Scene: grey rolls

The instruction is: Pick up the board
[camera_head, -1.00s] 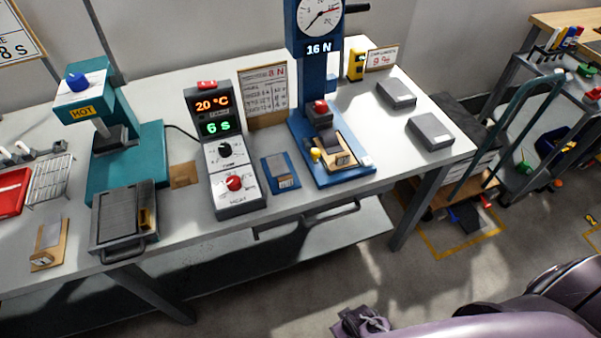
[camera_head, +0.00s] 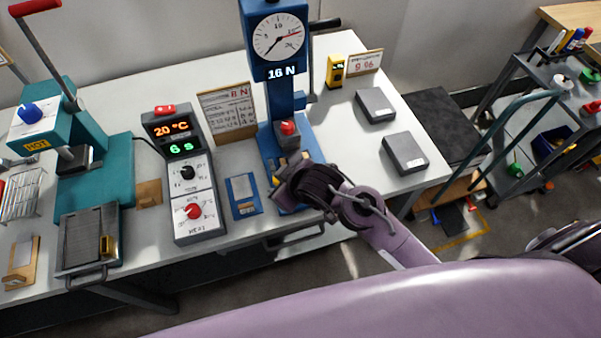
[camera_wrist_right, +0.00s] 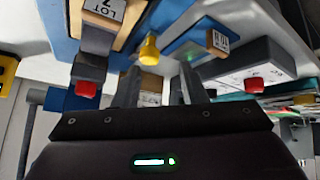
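A wooden board with a paper label (camera_wrist_right: 107,12) lies on the blue base of the force-gauge press (camera_head: 275,42). In the head view my right gripper (camera_head: 283,188) is at the front of that base and hides most of the board. In the right wrist view my right gripper (camera_wrist_right: 162,68) has its two fingers apart with nothing held between them. A yellow knob (camera_wrist_right: 150,48) shows just beyond the fingertips. Another wooden board (camera_head: 22,262) lies at the table's left front, and a small blue board (camera_head: 243,196) lies left of the press. My left gripper is not in view.
A grey control box (camera_head: 186,180) with lit displays stands left of the blue board. A teal hot press (camera_head: 95,180) is farther left. Two grey blocks (camera_head: 376,105) (camera_head: 405,153) lie to the right. A sign (camera_head: 228,112) stands behind.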

